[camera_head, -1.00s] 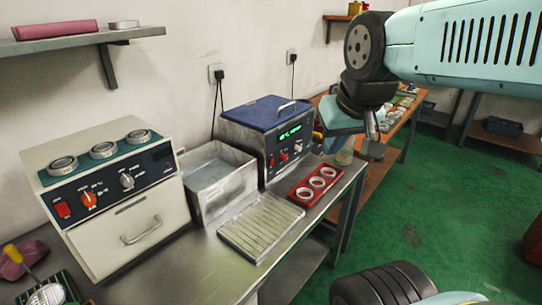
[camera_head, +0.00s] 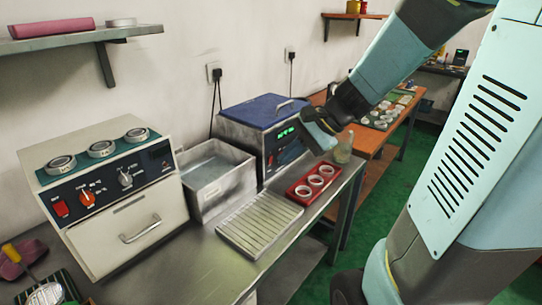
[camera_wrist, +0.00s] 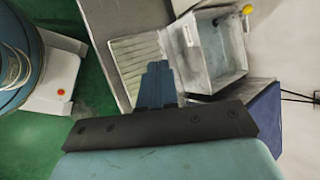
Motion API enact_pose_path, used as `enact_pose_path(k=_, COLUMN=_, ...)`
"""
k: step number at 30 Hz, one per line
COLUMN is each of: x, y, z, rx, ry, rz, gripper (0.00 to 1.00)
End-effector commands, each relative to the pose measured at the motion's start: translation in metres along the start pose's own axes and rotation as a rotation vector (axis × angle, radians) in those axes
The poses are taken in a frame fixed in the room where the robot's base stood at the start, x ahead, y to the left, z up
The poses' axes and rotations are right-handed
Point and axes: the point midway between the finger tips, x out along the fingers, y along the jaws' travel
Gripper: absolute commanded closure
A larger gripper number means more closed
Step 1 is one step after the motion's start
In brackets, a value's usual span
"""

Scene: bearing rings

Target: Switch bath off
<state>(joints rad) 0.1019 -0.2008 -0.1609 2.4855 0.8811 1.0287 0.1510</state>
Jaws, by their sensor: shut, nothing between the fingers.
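The bath (camera_head: 262,112) is a steel box with a blue lid on the bench against the wall. Its dark front panel has a lit green display (camera_head: 286,132); red controls show below it, partly hidden by my gripper. My gripper (camera_head: 326,146) is just in front of the right side of this panel, above the red tray; I cannot tell whether it touches the panel. In the wrist view my gripper (camera_wrist: 158,72) has its fingers together and empty. The bath's blue lid (camera_wrist: 266,112) shows there at the right; its panel is hidden.
An open steel basin (camera_head: 212,178) and a ribbed drain tray (camera_head: 260,224) lie left of the bath. A clear bottle (camera_head: 344,148) is close right of my gripper. A white oven (camera_head: 118,190) stands left.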

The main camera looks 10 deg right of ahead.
Motion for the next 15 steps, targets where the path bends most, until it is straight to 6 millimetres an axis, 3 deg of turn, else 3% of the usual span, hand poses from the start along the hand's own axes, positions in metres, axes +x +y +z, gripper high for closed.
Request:
enact_pose_path(k=8, x=0.029, y=-0.021, z=-0.067, rx=0.473, ry=-0.111, rz=-0.216, gripper=1.0)
enact_pose_path(k=15, x=0.045, y=-0.021, z=-0.146, rx=0.864, ry=-0.143, rz=-0.419, gripper=1.0)
